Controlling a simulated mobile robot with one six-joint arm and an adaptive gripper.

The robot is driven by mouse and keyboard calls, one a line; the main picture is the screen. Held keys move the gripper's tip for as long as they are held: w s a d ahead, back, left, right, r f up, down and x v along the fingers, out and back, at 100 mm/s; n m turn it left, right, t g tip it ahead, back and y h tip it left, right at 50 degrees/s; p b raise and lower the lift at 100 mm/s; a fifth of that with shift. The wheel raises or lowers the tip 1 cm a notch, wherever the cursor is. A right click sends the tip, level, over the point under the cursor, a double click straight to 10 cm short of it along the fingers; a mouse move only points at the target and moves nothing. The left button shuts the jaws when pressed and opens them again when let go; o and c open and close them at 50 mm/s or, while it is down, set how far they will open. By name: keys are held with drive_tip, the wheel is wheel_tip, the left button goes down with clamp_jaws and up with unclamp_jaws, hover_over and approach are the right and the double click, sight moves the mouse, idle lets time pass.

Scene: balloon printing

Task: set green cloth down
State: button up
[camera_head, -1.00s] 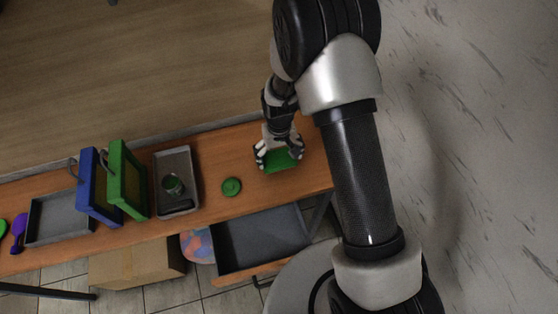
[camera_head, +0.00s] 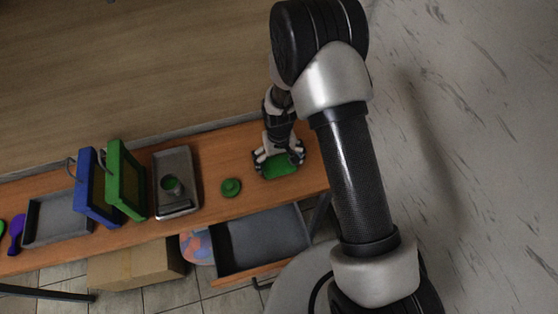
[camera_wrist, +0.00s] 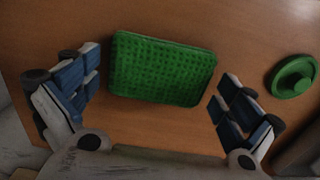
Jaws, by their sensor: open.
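The green cloth (camera_head: 283,168) is a thick, textured rectangular pad. It lies on the wooden table near its right end. In the wrist view the green cloth (camera_wrist: 161,69) lies flat between the fingers with a gap on each side. My gripper (camera_head: 279,161) is right at the cloth and is open. In the wrist view my gripper (camera_wrist: 152,98) has its two fingers spread wide, touching nothing that I can see.
A round green lid-like piece (camera_head: 231,187) sits left of the cloth. Further left are a grey tray (camera_head: 188,166) with a small container, green (camera_head: 141,199) and blue (camera_head: 83,192) frames, and another tray (camera_head: 60,214). An open drawer (camera_head: 262,240) juts out below the table.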

wheel_tip(320, 180, up, 12)
drive_tip(key=p, duration=0.2)
drive_tip(key=shift+r, duration=0.25)
wheel_tip(320, 180, up, 8)
hover_over(279, 163)
drive_tip(key=d, duration=0.2)
drive_tip(key=s+d+r+m+t, duration=0.1)
drive_tip(key=s+d+r+t, duration=0.15)
drive_tip(key=s+r, duration=0.65)
drive_tip(key=s+d+r+t, duration=0.1)
drive_tip(key=s+d+r, duration=0.1)
drive_tip(key=s+r, duration=0.3)
drive_tip(key=s+d+r+m+t, duration=0.1)
drive_tip(key=s+d+r, duration=0.2)
drive_tip(key=s, duration=0.6)
drive_tip(key=shift+r, duration=0.85)
drive_tip(key=shift+s, duration=0.1)
